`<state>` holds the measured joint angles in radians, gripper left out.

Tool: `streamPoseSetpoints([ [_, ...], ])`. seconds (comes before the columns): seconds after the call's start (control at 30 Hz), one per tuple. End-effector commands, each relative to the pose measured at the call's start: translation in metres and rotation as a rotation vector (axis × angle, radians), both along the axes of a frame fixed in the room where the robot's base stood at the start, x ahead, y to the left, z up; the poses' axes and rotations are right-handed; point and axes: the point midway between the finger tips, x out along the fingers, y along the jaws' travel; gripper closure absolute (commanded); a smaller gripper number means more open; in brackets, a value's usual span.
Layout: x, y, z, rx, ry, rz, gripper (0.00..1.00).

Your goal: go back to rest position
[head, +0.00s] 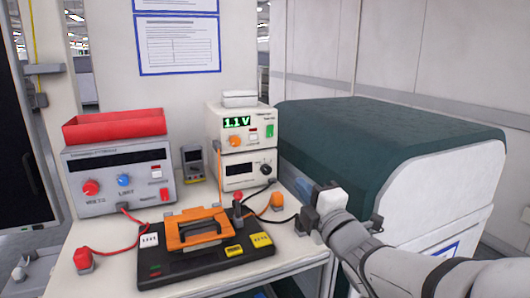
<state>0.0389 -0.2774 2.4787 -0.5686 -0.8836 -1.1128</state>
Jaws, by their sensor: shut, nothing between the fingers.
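My gripper (306,212) is at the end of my grey and white arm, which reaches in from the lower right. It is over the right edge of the white table (105,245), just right of the black board (160,268) with the orange-handled part. The gripper is small in the view, with its fingers partly hidden by its own body. It is shut, and I see nothing held in it.
A grey power supply (118,178) with a red bin (115,126) on it stands at the left. White stacked instruments (240,150) and a small meter (193,163) stand behind. Red and black cables cross the table. A large green-topped cabinet (375,135) is close at right.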

Motion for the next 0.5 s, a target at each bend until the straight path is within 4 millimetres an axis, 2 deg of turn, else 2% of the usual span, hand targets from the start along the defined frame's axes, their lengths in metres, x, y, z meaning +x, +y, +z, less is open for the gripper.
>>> streamPoseSetpoints([
  [0.5, 0.001, -0.04, -0.004, 0.26, 0.399, -0.229, 1.0],
])
